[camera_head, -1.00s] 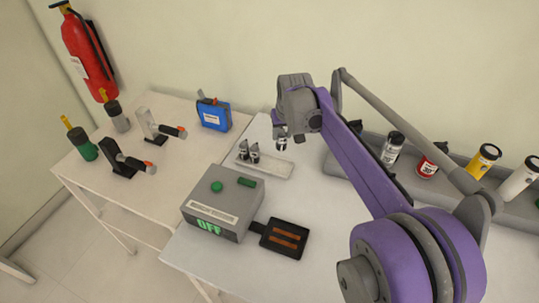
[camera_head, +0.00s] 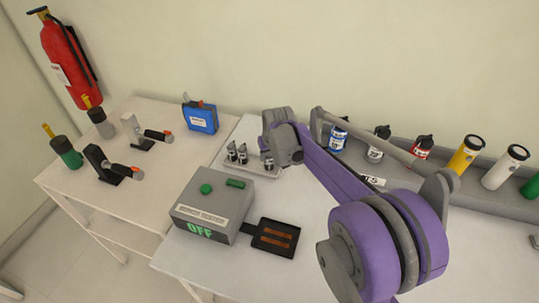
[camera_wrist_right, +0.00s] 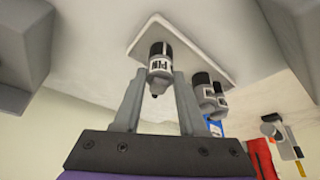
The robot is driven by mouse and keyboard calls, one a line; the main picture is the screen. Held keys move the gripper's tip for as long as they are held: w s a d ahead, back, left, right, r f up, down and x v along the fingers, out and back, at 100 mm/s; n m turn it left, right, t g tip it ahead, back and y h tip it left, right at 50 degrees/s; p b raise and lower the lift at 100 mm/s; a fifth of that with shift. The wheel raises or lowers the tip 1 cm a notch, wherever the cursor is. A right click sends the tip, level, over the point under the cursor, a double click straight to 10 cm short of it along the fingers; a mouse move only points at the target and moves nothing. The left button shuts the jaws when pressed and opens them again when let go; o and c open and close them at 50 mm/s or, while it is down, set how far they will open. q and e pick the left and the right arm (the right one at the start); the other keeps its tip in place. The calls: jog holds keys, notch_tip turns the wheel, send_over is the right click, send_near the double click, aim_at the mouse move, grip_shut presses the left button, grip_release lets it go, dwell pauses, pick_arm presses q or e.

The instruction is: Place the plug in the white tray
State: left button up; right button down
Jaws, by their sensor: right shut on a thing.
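The plug (camera_wrist_right: 160,62) is a small white and black cylinder with dark lettering. My right gripper (camera_wrist_right: 157,78) is shut on it, with a finger on either side. In the head view the plug (camera_head: 267,163) shows just under my right gripper (camera_head: 270,152), at the right part of the white tray (camera_head: 252,171). The tray also shows behind the plug in the right wrist view (camera_wrist_right: 190,50). I cannot tell whether the plug touches the tray. Two similar plugs (camera_head: 237,153) stand at the tray's left part. My left gripper is not in view.
A grey bench tester (camera_head: 212,205) reading OFF stands in front of the tray, with a black contact pad (camera_head: 272,238) beside it. A grey rack (camera_head: 448,180) of bottles and cylinders runs along the wall. Clamps and a blue box (camera_head: 200,117) stand on the left table.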

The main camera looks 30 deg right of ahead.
jog(key=shift+c, duration=2.3)
grip_release()
jog(key=p+v, duration=0.1)
jog(key=v, duration=1.1)
jog(key=s+a+f+n, duration=0.1)
jog(key=s+a+f, duration=0.3)
jog(key=s, duration=0.3)
jog(key=s+a+f+n, duration=0.1)
jog(key=s+a+f, duration=0.3)
jog(key=s, duration=0.4)
jog(key=s+a+f+n+t+y, duration=0.1)
jog(key=s+a+f, duration=0.3)
jog(key=s+a, duration=0.2)
jog(key=shift+s+a+f, duration=0.15)
jog(key=shift+s+f, duration=0.05)
jog(key=shift+s, duration=0.4)
jog(key=shift+s+a+f, duration=0.15)
jog(key=shift+s+f, duration=0.05)
jog(key=shift+s, duration=0.4)
